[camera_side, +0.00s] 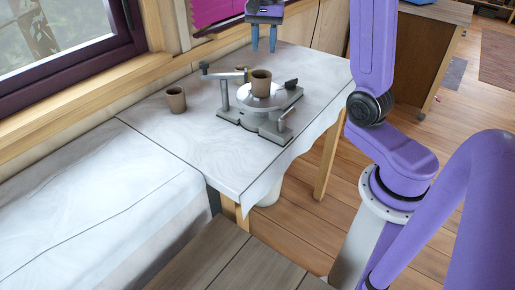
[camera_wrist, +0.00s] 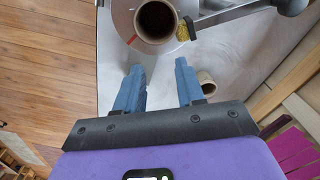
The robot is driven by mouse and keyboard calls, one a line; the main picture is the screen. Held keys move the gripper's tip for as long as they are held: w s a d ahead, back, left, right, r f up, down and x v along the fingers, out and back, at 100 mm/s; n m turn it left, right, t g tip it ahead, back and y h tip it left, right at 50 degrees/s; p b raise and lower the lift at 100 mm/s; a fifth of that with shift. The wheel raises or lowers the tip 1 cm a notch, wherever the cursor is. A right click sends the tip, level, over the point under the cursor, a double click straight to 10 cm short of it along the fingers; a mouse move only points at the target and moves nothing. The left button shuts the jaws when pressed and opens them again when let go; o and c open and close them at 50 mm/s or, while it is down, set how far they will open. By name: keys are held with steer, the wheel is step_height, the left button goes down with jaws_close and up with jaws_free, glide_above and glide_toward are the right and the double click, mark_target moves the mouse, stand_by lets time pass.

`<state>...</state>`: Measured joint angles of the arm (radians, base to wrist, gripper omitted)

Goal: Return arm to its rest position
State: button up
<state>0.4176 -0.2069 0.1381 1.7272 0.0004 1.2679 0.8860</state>
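My gripper (camera_side: 264,38) hangs over the far side of the white table, above the machine and clear of it. Its two blue-grey fingers are apart with nothing between them; the wrist view also shows the empty gap of my gripper (camera_wrist: 159,90). A brown cup (camera_side: 261,83) stands upright on the round silver plate of a grey metal machine (camera_side: 252,120). In the wrist view this cup (camera_wrist: 156,20) lies beyond the fingertips. A second brown cup (camera_side: 176,100) stands on the table left of the machine, and its rim shows beside the right finger (camera_wrist: 207,84).
The white-covered table (camera_side: 210,150) has free room in front of the machine. A window (camera_side: 60,45) and wall run along the left. A wooden cabinet (camera_side: 425,60) stands at the back right. Wooden floor (camera_side: 310,225) is open right of the table.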

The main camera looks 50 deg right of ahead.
steer(key=s+a+f+n, duration=0.2)
steer(key=s+a+n, duration=0.4)
steer(key=a, duration=0.2)
steer(key=s+a+f+n, duration=0.2)
steer(key=s+a+n, duration=0.3)
steer(key=a+n, duration=0.2)
steer(key=s+a+f+n, duration=0.1)
steer(key=s+f+n, duration=0.1)
steer(key=s+n, duration=0.4)
steer(key=s+a+f+n, duration=0.1)
steer(key=s+f+n, duration=0.1)
steer(key=s+n, duration=0.4)
steer(key=s, duration=0.5)
steer(key=shift+s+a+f, duration=0.15)
steer(key=shift+s+a, duration=0.1)
steer(key=shift+a, duration=0.1)
